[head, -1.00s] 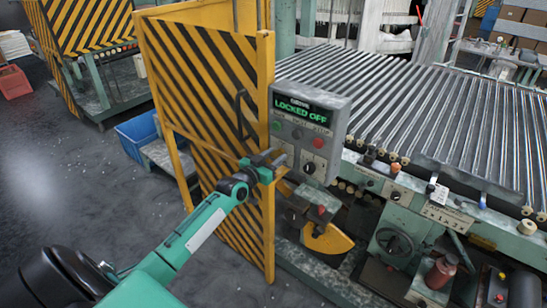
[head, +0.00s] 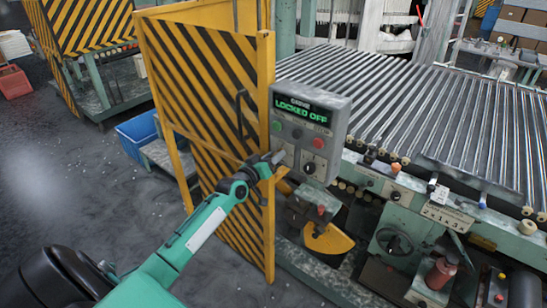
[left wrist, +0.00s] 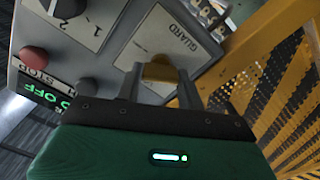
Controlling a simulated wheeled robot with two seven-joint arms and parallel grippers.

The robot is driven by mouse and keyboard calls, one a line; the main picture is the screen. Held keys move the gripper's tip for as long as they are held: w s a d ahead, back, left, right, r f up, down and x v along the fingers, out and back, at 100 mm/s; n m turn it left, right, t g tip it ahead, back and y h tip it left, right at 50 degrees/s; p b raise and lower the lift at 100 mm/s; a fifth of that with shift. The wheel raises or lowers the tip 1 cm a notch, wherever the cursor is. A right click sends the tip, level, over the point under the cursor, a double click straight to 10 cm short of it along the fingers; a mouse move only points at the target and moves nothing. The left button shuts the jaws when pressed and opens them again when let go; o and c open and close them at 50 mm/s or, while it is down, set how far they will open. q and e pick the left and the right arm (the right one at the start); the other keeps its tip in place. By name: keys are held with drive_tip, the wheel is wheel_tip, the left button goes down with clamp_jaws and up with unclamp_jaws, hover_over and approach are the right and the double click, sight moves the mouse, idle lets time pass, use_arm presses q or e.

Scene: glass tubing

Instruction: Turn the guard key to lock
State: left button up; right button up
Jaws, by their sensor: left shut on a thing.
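The grey control box (head: 310,130) stands beside the yellow guard frame, and its lit display (head: 301,110) reads "LOCKED OFF" in green. My left gripper (head: 278,158) is at the box's lower left edge. In the left wrist view, the left gripper (left wrist: 160,82) is shut on the brass-yellow guard key (left wrist: 160,70), which sits between its two fingers. The key is in front of a pale plate marked "GUARD" (left wrist: 178,36). The key's lower part and its slot are hidden by the fingers. My right gripper is not in view.
A black-and-yellow striped mesh guard panel (head: 205,95) stands just left of the box. A red stop button (left wrist: 34,58) and a numbered selector (left wrist: 66,8) are close to the fingers. A long roller bed (head: 430,110) lies to the right. Open floor is at left.

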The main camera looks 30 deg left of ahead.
use_arm(q)
drive_tip(key=n+p, duration=0.1)
drive_tip(key=n, duration=1)
drive_tip(key=shift+a+f+n, duration=0.1)
drive_tip(key=shift+f+n, duration=0.05)
drive_tip(key=shift+n, duration=0.25)
idle(0.3)
drive_tip(key=o, duration=1)
